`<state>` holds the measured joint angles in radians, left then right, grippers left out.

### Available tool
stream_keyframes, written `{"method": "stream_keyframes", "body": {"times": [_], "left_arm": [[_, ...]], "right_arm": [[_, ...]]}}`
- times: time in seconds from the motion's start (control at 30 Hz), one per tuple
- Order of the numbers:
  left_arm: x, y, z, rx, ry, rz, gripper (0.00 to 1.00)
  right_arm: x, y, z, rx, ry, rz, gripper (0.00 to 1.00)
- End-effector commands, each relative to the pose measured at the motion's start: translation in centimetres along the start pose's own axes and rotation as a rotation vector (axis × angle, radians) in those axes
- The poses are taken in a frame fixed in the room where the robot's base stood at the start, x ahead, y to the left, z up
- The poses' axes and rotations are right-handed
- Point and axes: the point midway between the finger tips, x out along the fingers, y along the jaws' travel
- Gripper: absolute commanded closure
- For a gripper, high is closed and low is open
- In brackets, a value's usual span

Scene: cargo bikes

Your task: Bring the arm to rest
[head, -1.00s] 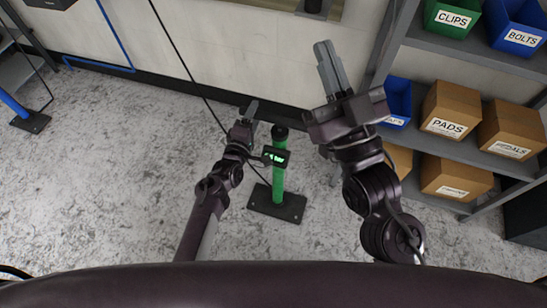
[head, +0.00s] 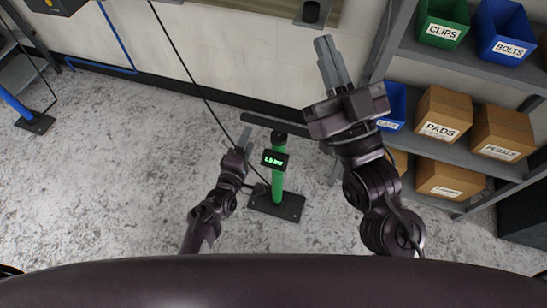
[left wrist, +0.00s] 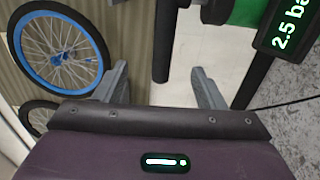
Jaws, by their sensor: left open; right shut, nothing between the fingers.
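My left gripper (head: 241,147) is open and empty, just left of the green floor pump in the head view. In the left wrist view its two fingers (left wrist: 162,88) stand apart, with one end of the pump's black handle (left wrist: 162,45) showing beyond the gap between them. The green pump (head: 278,185) stands upright on a black base, its black crossbar handle (head: 262,121) on top. A small display (head: 274,159) on it is lit green; it reads about 2.5 in the left wrist view (left wrist: 290,25). My right gripper (head: 332,65) is shut and empty, raised at right.
A grey shelf rack (head: 470,70) at right holds green and blue bins and cardboard boxes. A black cable (head: 200,97) runs down towards the pump. The left wrist view shows a blue-rimmed wheel (left wrist: 20,45).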

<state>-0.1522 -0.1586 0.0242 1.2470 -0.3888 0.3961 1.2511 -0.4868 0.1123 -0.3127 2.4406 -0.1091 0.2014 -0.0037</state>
Motion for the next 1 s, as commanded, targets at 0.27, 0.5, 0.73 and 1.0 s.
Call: {"method": "stream_keyframes", "body": {"times": [0.27, 0.5, 0.73, 1.0], "left_arm": [[-1.4, 0.0, 0.0, 0.0, -0.001, 0.001, 0.36], [-1.4, 0.0, 0.0, 0.0, -0.001, 0.0, 0.36], [-1.4, 0.0, 0.0, 0.001, -0.001, -0.001, 0.36], [-3.5, -5.0, 0.8, 0.13, -0.032, -0.147, 0.36]], "right_arm": [[0.4, 0.0, -0.7, 0.0, 0.0, 0.0, 1.0], [0.4, 0.0, -0.6, 0.0, 0.0, 0.0, 1.0], [0.4, 0.0, -0.6, 0.0, -0.001, 0.0, 1.0], [-1.6, 0.8, 9.3, 0.003, -0.211, 0.018, 1.0]]}}
